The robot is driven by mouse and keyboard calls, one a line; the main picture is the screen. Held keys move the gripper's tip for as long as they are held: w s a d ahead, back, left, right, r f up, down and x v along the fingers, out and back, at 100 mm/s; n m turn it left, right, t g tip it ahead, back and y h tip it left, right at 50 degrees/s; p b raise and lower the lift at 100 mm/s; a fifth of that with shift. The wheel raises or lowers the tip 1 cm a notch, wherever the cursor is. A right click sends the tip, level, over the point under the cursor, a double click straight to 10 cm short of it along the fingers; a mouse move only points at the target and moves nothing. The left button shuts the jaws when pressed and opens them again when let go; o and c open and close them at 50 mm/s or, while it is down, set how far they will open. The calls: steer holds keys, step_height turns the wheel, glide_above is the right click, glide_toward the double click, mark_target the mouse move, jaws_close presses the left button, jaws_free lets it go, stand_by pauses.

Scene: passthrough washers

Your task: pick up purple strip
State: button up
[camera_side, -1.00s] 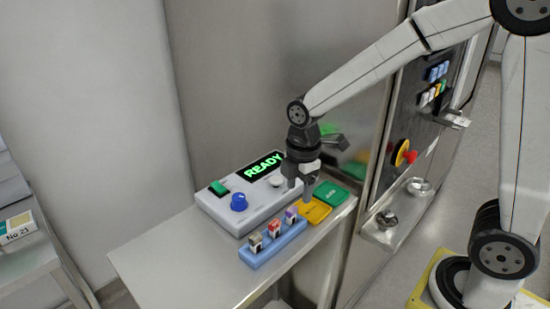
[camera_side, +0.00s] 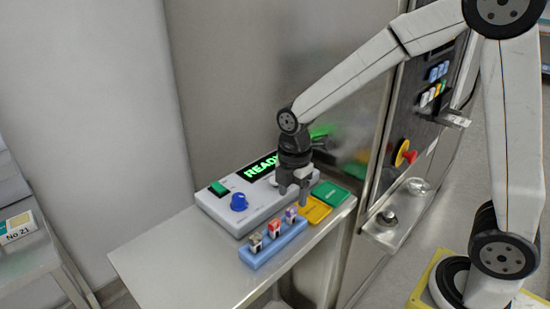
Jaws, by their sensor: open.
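The purple strip (camera_side: 291,214) stands upright at the right end of a blue rack (camera_side: 262,258) on the metal table. A red-topped strip (camera_side: 274,228) stands in the middle of the rack and a grey-topped strip (camera_side: 256,243) at its left end. My gripper (camera_side: 293,196) is open and points down, close above the purple strip. I cannot tell whether its fingers are beside the strip's top or still clear of it.
A grey device (camera_side: 222,207) with a lit green display, a blue knob and a green button stands behind the rack. A yellow tray (camera_side: 317,211) and a green tray (camera_side: 332,194) lie to the right. The table's front left (camera_side: 180,265) is clear.

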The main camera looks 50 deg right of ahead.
mark_target(292, 209)
steer(key=shift+a+f, duration=0.1)
steer(key=shift+f, duration=2.5)
jaws_close()
